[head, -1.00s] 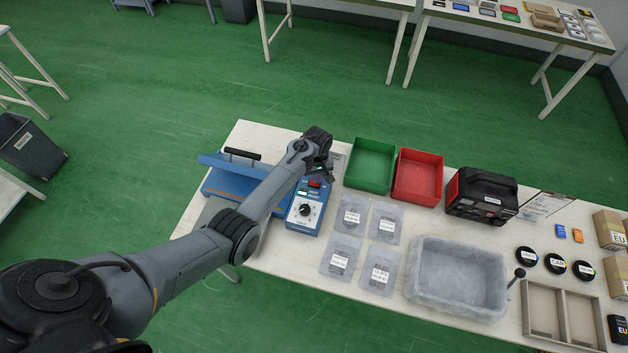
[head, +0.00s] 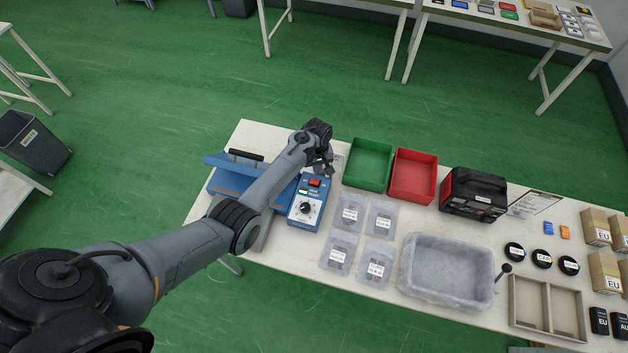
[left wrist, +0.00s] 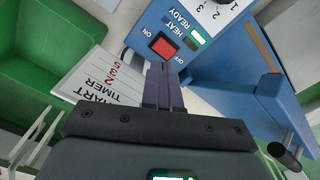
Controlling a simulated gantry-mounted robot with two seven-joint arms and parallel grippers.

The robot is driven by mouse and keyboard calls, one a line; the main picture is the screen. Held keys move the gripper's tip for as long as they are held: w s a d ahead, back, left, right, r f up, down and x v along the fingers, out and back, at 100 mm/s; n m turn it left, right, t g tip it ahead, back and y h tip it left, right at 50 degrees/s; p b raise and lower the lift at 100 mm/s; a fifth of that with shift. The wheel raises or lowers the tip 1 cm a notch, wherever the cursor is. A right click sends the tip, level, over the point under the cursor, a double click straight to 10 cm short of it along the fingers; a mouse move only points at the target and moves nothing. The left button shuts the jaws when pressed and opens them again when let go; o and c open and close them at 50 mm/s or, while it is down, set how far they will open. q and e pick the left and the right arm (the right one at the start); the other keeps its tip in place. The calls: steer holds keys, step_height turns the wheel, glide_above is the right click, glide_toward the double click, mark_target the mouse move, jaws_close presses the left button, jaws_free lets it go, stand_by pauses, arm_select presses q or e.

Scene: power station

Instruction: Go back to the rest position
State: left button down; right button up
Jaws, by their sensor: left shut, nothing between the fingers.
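My left arm reaches in from the left over the blue heat-sealing machine. My left gripper (head: 327,170) is above the table's far edge, between the blue control box (head: 308,203) and the green bin (head: 369,164). In the left wrist view the gripper's fingers (left wrist: 162,85) are together with nothing between them. They point at the area beside the control box's red switch (left wrist: 164,45), near a white timer chart card (left wrist: 100,80). My right gripper is not in view.
A red bin (head: 414,176), a black device (head: 472,194), bagged parts (head: 345,211), a grey tray (head: 447,270) and a wooden divided box (head: 547,306) stand to the right. Green floor lies open beyond the table (head: 255,131).

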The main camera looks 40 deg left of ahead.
arm_select(q)
steer(key=s+d+r+m+t+p, duration=0.1)
steer(key=s+d+r+m+p, duration=0.4)
steer(key=s+r, duration=0.7)
steer(key=s+d+r+m+t+p, duration=0.2)
steer(key=s+d+r+m+p, duration=0.3)
steer(key=s, duration=1.4)
steer(key=d+r+m, duration=0.3)
steer(key=d+r, duration=0.1)
steer(key=r, duration=0.2)
steer(key=shift+d+r+t, duration=0.3)
steer(key=shift+d+r, duration=0.05)
steer(key=shift+d, duration=0.05)
